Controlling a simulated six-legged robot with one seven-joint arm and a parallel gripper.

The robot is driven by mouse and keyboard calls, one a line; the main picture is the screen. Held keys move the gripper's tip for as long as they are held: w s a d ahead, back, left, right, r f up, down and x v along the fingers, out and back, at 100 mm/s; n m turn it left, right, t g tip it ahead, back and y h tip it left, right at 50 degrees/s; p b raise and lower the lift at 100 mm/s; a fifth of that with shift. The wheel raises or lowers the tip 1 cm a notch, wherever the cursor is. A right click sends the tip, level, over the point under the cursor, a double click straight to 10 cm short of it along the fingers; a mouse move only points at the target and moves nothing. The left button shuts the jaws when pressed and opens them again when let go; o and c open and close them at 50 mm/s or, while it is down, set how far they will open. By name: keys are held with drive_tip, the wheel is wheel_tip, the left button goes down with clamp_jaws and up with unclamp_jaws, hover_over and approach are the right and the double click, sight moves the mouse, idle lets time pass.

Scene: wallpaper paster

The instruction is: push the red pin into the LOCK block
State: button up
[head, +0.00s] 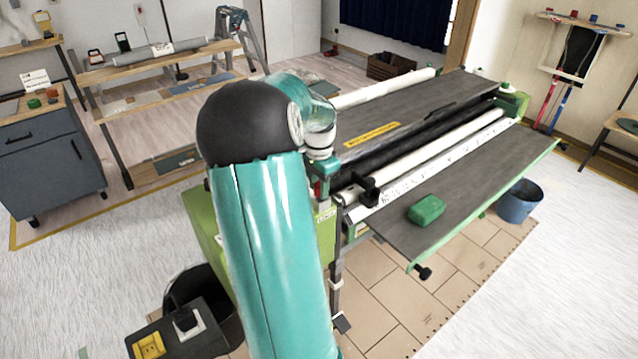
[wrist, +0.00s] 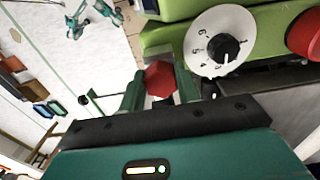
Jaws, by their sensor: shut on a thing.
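The red pin (wrist: 160,78) shows in the wrist view as a red, faceted head between the two green fingers of my gripper (wrist: 161,88). My gripper is shut on it. The rest of the pin is hidden behind its head and the fingers. The pin is close to the green end housing (wrist: 165,38) of the pasting machine. I cannot make out the LOCK block or its lettering in either view, nor whether the pin touches it. In the head view my arm covers much of the near end of the machine.
A white numbered dial (wrist: 200,62) with a black knob and a red round knob (wrist: 306,35) sit right of the pin. In the head view a green sponge (head: 427,209) lies on the grey board (head: 475,188). A blue bucket (head: 517,207) stands below.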

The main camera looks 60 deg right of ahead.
sight(319, 186)
drive_tip(key=shift+f, duration=0.6)
drive_tip(key=o, duration=1.1)
drive_tip(key=shift+c, duration=0.2)
wheel_tip(319, 186, up, 14)
